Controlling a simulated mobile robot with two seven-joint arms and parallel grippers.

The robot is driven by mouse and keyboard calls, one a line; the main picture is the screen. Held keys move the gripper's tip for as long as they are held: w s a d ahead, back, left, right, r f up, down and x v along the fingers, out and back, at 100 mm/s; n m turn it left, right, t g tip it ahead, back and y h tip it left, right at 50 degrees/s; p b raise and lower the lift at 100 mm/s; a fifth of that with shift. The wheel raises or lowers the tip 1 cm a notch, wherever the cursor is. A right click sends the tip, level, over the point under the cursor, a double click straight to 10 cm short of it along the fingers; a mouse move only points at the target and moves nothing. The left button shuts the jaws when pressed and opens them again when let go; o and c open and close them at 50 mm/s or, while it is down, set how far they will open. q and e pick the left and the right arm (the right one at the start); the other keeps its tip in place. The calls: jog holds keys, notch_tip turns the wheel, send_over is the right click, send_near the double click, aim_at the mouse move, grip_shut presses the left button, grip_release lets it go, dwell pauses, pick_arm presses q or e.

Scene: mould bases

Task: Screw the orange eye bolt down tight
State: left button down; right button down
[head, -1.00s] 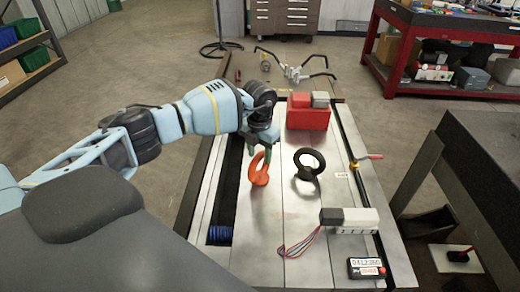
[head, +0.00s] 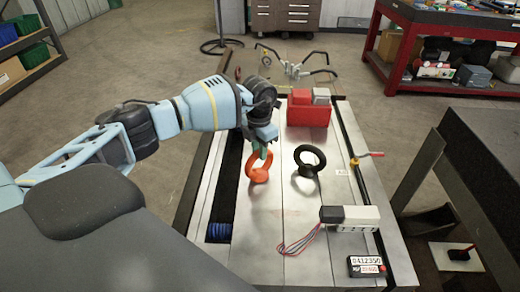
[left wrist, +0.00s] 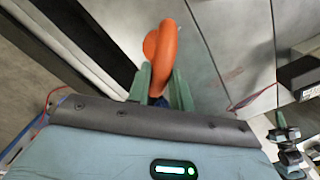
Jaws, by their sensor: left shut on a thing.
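The orange eye bolt (head: 259,172) stands on the metal plate of the mould base (head: 285,222), near its dark left slot. Its ring also shows in the left wrist view (left wrist: 167,48). My left gripper (head: 261,152) reaches down from above and is shut on the ring's upper part. In the left wrist view its two green fingers (left wrist: 160,84) sit on either side of the ring. The bolt's shank and the seat of its collar are hidden, so I cannot tell how tightly it sits.
A black eye bolt (head: 309,160) stands just right of the orange one. A red block (head: 307,114) lies behind it. A grey connector block with wires (head: 349,217) and a small counter (head: 367,266) are at the front right. The plate's front middle is clear.

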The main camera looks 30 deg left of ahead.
pick_arm(q)
jog(key=m+b, duration=0.1)
jog(key=m, duration=0.5)
jog(key=shift+w+r, duration=0.1)
jog(key=shift+r, duration=0.05)
pick_arm(e)
jog(key=shift+s+f+g, duration=0.3)
jog(key=shift+s+f, duration=0.75)
jog(key=shift+s, duration=0.1)
pick_arm(q)
jog(key=m, duration=0.3)
jog(key=shift+b, duration=0.4)
jog(key=m, duration=0.4)
jog(key=shift+b, duration=0.4)
jog(key=shift+m, duration=1.1)
pick_arm(e)
jog(key=shift+s+f+g, duration=0.15)
jog(key=shift+s+f, duration=0.4)
jog(key=shift+f, duration=0.2)
jog(key=shift+s+f+g, duration=0.15)
jog(key=shift+s+f, duration=0.35)
jog(key=shift+f, duration=0.2)
